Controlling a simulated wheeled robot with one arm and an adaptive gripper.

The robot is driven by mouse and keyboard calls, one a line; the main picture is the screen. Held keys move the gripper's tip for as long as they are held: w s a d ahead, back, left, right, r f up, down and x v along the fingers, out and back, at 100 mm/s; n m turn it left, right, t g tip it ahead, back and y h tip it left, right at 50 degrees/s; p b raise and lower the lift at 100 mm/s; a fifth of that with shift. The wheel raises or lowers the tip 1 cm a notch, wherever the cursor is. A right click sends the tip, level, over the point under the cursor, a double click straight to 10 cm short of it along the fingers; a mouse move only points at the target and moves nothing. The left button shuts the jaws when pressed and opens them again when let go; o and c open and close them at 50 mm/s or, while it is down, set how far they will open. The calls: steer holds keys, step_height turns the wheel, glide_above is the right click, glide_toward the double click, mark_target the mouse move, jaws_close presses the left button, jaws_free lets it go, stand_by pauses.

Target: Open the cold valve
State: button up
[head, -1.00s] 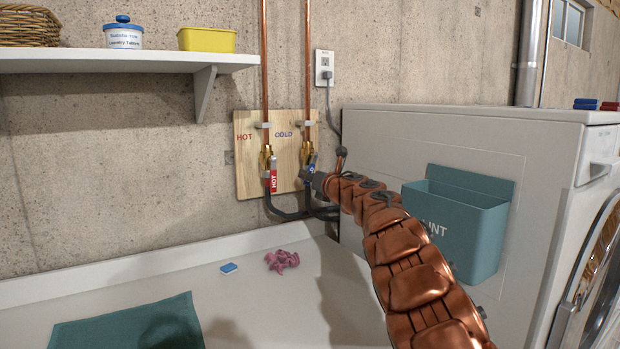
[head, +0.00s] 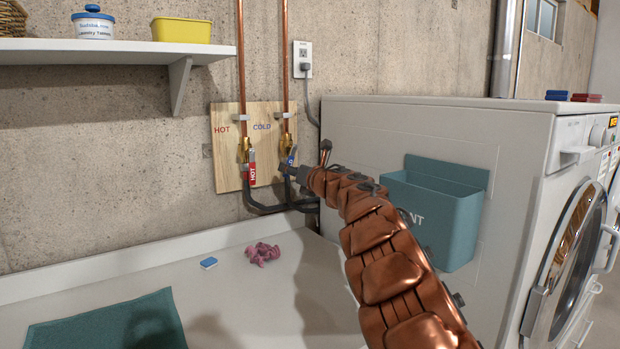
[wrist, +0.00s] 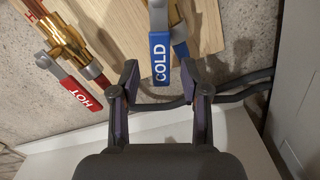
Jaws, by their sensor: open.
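The cold valve has a blue lever marked COLD (wrist: 160,58), which hangs down along its pipe in the wrist view. In the head view the blue lever (head: 291,157) is partly hidden by my gripper (head: 284,168). In the wrist view my gripper (wrist: 160,85) is open, with one finger on each side of the blue lever's lower end. I cannot tell whether either finger touches it. The red HOT lever (wrist: 78,90) is left of the left finger, and also shows in the head view (head: 252,170).
A wooden board (head: 228,165) backs both valves. Dark hoses (head: 265,208) run below them. A white washing machine (head: 400,130) with a teal bin (head: 440,215) stands right. A pink cloth (head: 262,253), blue block (head: 208,263) and teal towel (head: 100,325) lie on the white surface.

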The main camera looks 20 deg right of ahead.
steer(key=v, duration=0.9)
steer(key=shift+s, duration=0.2)
